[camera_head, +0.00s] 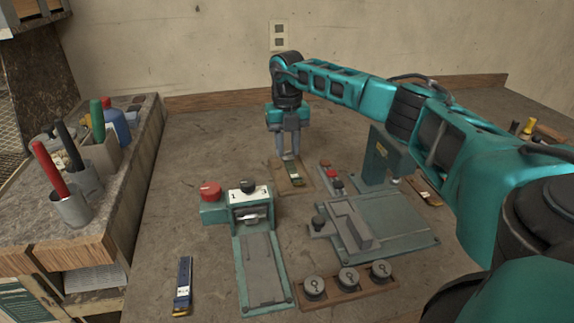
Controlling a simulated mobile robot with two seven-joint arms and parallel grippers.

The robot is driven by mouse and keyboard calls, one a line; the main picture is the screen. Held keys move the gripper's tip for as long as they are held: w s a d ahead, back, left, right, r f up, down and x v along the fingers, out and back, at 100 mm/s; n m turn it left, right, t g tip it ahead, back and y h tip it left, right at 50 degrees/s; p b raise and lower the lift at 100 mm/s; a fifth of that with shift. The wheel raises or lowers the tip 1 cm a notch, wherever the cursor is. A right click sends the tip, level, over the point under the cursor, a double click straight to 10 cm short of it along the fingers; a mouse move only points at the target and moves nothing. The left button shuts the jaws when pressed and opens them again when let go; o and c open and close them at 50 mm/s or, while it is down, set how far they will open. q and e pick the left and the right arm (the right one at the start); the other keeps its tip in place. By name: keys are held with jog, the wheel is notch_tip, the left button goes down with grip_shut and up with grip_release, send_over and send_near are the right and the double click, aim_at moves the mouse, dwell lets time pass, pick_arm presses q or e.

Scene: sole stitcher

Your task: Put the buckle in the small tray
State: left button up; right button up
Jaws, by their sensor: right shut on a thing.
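My right gripper (290,156) points straight down at the back middle of the table, with its fingertips close together. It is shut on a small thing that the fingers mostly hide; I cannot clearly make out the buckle. Directly below the fingertips is a small, shallow tan tray (279,182). A narrow dark strip with a yellowish end (296,179) shows at this tray, close under the fingers. I cannot tell whether the strip touches the fingertips. My left gripper is not in view.
A green stitching machine (405,235) stands right of centre. A control box with a red button (210,191) is left of it. A rack of round grey pieces (348,279) lies in front. A narrow blue item (183,283) lies front left. The table's back left is clear.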

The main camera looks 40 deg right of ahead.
aim_at(287, 155)
notch_tip(287, 155, down, 6)
jog(key=shift+r, duration=0.15)
jog(key=o, duration=0.7)
jog(key=shift+o, duration=0.2)
notch_tip(287, 155, up, 12)
jog(key=shift+r, duration=0.1)
jog(key=shift+s, duration=0.1)
dwell(0.5)
